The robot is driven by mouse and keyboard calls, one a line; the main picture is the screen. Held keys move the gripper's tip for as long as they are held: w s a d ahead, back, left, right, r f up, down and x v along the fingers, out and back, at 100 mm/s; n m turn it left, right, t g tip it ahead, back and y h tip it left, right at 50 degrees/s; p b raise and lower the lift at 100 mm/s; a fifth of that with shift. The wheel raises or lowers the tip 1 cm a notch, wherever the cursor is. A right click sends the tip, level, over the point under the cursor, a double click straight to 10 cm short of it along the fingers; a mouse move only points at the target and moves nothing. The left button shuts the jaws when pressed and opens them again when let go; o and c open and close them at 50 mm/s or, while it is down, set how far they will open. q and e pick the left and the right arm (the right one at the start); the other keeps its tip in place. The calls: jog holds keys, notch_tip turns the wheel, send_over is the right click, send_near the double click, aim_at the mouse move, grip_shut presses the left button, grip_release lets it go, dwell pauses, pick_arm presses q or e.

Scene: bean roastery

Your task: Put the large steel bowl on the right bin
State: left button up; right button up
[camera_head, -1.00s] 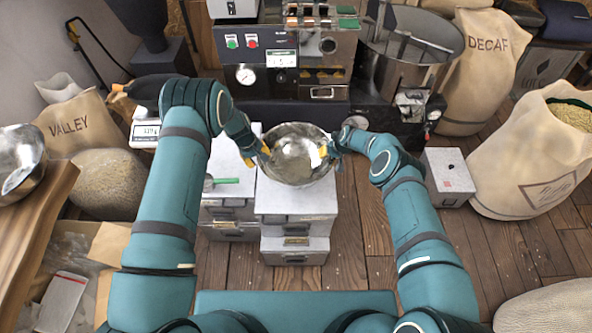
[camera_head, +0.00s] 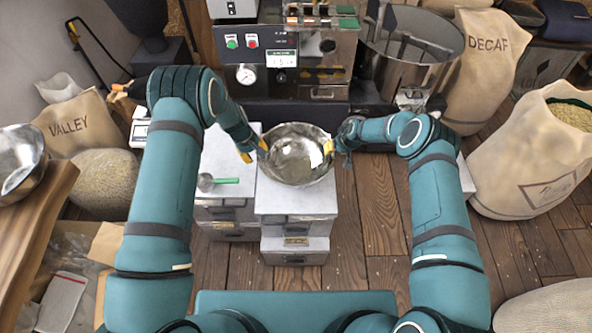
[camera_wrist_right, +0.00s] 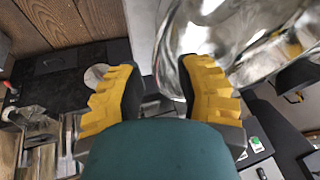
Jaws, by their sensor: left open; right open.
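The large steel bowl (camera_head: 295,168) sits upright on top of the right bin (camera_head: 296,205), a grey stack with drawers. My left gripper (camera_head: 254,151) is open at the bowl's left rim, its yellow fingertips spread. My right gripper (camera_head: 337,153) is open at the bowl's right rim. In the right wrist view my gripper (camera_wrist_right: 160,95) has its two yellow fingers wide apart, and the shiny bowl (camera_wrist_right: 235,30) lies beyond and beside the right finger. Whether the fingers still touch the rim I cannot tell.
A left bin (camera_head: 224,207) stands beside it with a green-handled scoop (camera_head: 222,181) on top. Another steel bowl (camera_head: 20,165) is on the wooden table (camera_head: 45,205) at left. A machine (camera_head: 285,60) stands behind, and sacks (camera_head: 540,160) stand at right. Floor right of the bins is clear.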

jog(key=shift+v, duration=3)
